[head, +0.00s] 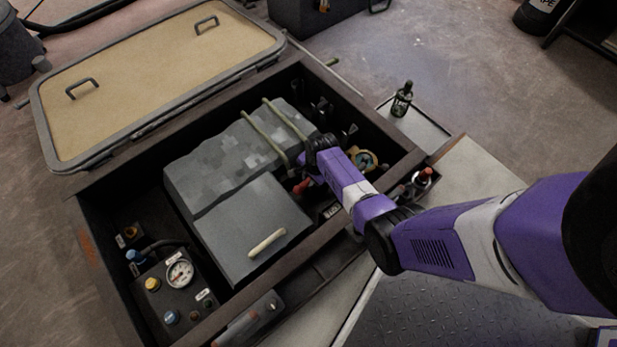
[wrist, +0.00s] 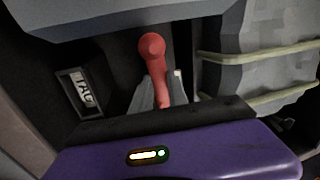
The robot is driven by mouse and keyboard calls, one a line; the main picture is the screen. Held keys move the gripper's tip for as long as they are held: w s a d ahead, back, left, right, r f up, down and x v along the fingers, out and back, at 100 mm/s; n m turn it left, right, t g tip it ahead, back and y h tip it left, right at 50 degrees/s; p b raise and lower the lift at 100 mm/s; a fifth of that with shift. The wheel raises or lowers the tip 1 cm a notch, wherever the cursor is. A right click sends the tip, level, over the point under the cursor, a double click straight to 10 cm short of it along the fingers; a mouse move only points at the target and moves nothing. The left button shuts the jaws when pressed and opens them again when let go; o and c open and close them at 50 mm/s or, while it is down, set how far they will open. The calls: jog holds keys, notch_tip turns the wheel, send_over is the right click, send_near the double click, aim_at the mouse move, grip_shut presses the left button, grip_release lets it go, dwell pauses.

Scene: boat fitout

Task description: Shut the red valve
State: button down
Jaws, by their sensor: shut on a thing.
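The red valve (wrist: 151,52) shows in the wrist view as a red lever handle with a rounded end. My gripper (wrist: 158,92) has its two grey fingers on either side of the handle's lower part and is shut on it. In the head view, a bit of the red handle (head: 302,186) shows beside my purple wrist, inside the open bilge box, to the right of the grey engine block. My arm hides most of the valve there, and its body and pipe cannot be seen.
A TAG plate (wrist: 82,92) is left of the handle. The grey engine (head: 250,225) fills the box middle. A gauge panel (head: 180,273) stands at lower left. The box's raised rim (head: 300,262) surrounds it. A dark bottle (head: 402,100) stands on a tray outside.

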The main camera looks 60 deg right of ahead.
jog(key=n, duration=0.2)
jog(key=s+n+p, duration=0.1)
jog(key=n, duration=0.1)
jog(key=shift+s+y, duration=0.3)
jog(key=shift+y, duration=0.1)
jog(key=shift+s+d+n+g+y+b, duration=0.25)
jog(key=shift+s+d+n, duration=0.35)
jog(key=shift+n, duration=1.6)
jog(key=shift+s+d+n+g+y+b, duration=0.1)
jog(key=shift+s+d+n+g+y, duration=0.35)
jog(key=shift+n, duration=1.75)
jog(key=shift+s+d+n+g+y+b, duration=0.15)
jog(key=shift+s+d+n, duration=0.55)
jog(key=shift+n, duration=1.5)
jog(key=shift+w+d, duration=0.1)
jog(key=c, duration=1.3)
grip_release()
